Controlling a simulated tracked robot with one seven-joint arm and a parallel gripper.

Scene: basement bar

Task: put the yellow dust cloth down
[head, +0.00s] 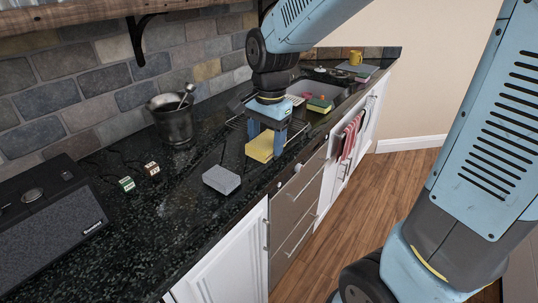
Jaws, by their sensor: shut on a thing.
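The yellow dust cloth (259,149) is a small, flat, folded-looking piece over the dark speckled counter (190,222), near its front edge. My gripper (266,147) points down from above, its two blue fingers on either side of the cloth. It is shut on the cloth, and the fingers cover part of it. I cannot tell whether the cloth's underside touches the counter or hangs just above it.
A grey block (221,180) lies just in front of the cloth. A metal pot (173,122) with a pestle-like tool, two small cubes (127,184) and a black speaker-like box (45,228) stand left. A green and yellow sponge (320,105) lies farther back. Bare counter lies front left.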

